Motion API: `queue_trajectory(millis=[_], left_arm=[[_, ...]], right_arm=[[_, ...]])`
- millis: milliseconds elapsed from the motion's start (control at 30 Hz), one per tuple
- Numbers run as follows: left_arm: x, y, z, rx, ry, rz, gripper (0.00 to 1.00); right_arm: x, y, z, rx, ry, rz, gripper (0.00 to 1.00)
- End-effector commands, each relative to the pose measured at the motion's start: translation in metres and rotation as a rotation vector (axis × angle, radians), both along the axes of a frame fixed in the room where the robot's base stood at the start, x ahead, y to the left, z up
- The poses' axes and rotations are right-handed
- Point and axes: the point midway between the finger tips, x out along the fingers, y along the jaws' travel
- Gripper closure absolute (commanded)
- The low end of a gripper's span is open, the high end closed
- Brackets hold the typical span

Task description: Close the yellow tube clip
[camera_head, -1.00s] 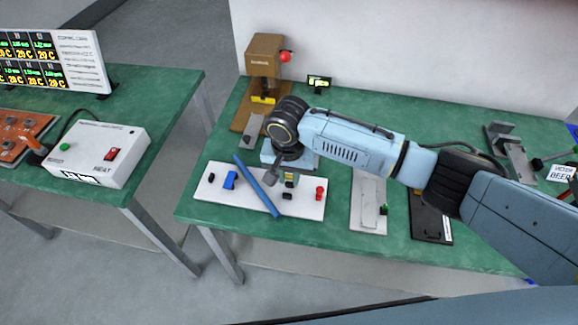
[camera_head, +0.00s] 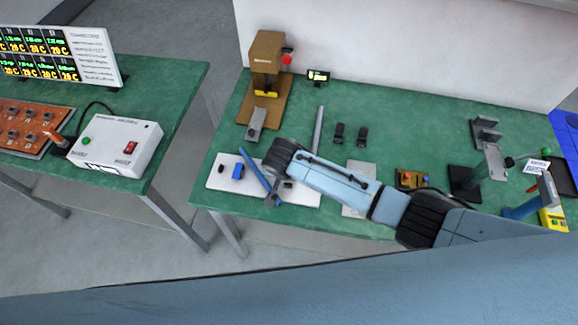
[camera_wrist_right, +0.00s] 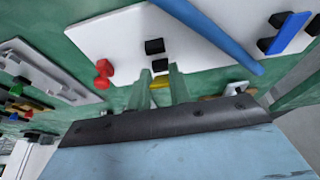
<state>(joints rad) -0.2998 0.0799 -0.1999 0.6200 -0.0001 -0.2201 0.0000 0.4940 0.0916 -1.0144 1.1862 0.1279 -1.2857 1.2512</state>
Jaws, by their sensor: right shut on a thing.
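The white board (camera_head: 222,182) lies near the front left corner of the green table, with a blue tube (camera_head: 255,170) across it. In the right wrist view, the yellow tube clip (camera_wrist_right: 160,84) sits between the greenish fingers of my right gripper (camera_wrist_right: 162,88), at the edge of the board. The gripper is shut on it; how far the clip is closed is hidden. In the head view my right arm covers the yellow clip. A blue clip (camera_head: 238,172) stands on the board. A red clip (camera_wrist_right: 103,72) shows in the right wrist view. My left gripper is not in view.
A brown press (camera_head: 268,60) stands behind the board. A grey bar (camera_head: 319,130) and two black parts (camera_head: 351,135) lie on the table. Fixtures (camera_head: 490,160) crowd the right end. A second table at left holds a white heater box (camera_head: 115,148).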

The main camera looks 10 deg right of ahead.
Motion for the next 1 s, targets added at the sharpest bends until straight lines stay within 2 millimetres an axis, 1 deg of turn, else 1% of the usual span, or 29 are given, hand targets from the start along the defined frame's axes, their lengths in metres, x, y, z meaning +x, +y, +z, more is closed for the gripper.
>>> queue_trajectory(millis=[33,167,500,1000], left_arm=[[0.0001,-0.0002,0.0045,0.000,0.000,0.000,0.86],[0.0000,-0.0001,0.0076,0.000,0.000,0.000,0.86],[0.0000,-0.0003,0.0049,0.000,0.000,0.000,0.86],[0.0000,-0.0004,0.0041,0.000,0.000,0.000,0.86]], right_arm=[[-0.0022,0.0002,0.0005,-0.007,-0.020,-0.002,1.00],[-0.0047,0.0010,-0.0028,-0.028,-0.085,-0.002,1.00],[-0.0074,0.0018,-0.0083,-0.071,-0.220,-0.003,1.00],[-0.0073,0.0014,-0.0085,-0.085,-0.254,-0.003,1.00]])
